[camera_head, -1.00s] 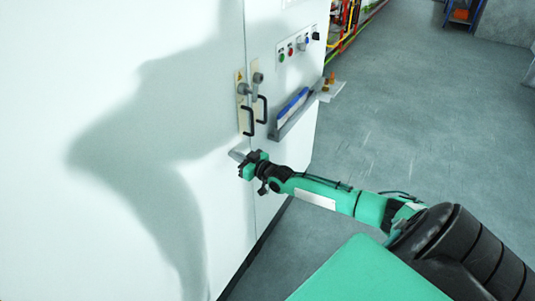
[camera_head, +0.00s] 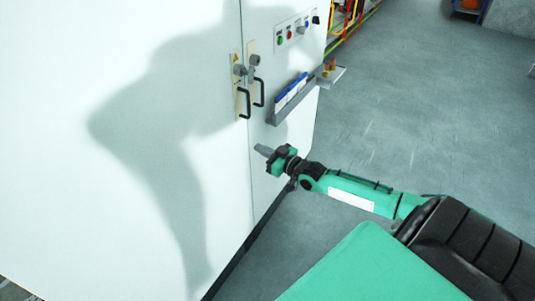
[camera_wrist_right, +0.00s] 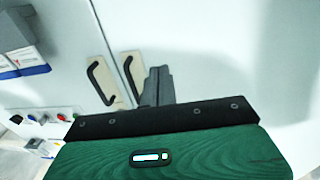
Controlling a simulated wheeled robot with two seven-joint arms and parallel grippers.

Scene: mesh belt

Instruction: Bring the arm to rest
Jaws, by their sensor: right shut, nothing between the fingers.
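My right arm comes in from the lower right in the head view. Its gripper (camera_head: 265,151) is shut and empty, in front of the white cabinet (camera_head: 180,60), below and to the right of the two black door handles (camera_head: 259,92). In the right wrist view the shut grey fingers (camera_wrist_right: 158,86) show just right of the handles (camera_wrist_right: 103,82), apart from them as far as the view tells. My left gripper is not in view.
A shelf (camera_head: 290,106) with blue-and-white items juts from the cabinet, above the gripper. Buttons and a knob (camera_head: 292,33) sit higher up. The grey floor (camera_head: 410,120) to the right is open. A rack with an orange item (camera_head: 468,5) stands far back.

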